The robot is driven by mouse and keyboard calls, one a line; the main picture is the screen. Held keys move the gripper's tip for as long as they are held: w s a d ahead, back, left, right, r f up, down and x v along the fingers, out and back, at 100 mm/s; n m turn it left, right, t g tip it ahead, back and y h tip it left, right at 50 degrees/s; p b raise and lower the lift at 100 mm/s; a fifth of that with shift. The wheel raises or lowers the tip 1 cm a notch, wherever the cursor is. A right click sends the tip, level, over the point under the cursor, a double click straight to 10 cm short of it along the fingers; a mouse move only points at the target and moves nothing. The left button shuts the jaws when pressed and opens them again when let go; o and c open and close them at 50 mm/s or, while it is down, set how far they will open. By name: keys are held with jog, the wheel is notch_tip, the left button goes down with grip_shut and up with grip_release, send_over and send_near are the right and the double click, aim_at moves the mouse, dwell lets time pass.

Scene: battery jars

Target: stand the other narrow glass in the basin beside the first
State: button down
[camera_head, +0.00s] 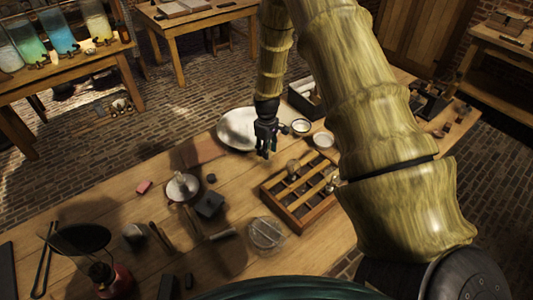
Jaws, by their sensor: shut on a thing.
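My gripper (265,152) points down at the front right of a wide white basin (236,127) and covers part of its right side. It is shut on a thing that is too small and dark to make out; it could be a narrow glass. I cannot tell whether the gripper is over the basin's rim or in front of it. No narrow glass shows clearly in the basin or on the table.
A wooden compartment tray (291,222) with small items stands right of centre. Two small round dishes (301,127) (323,141) and a dark box (305,100) are right of the gripper. A burner (107,278) and tools crowd the front left. Jars of coloured liquid (60,36) stand on another table.

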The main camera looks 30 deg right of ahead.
notch_tip(320, 180, up, 8)
jog(key=b, duration=0.2)
jog(key=shift+r+b, duration=0.2)
jog(key=shift+b, duration=0.1)
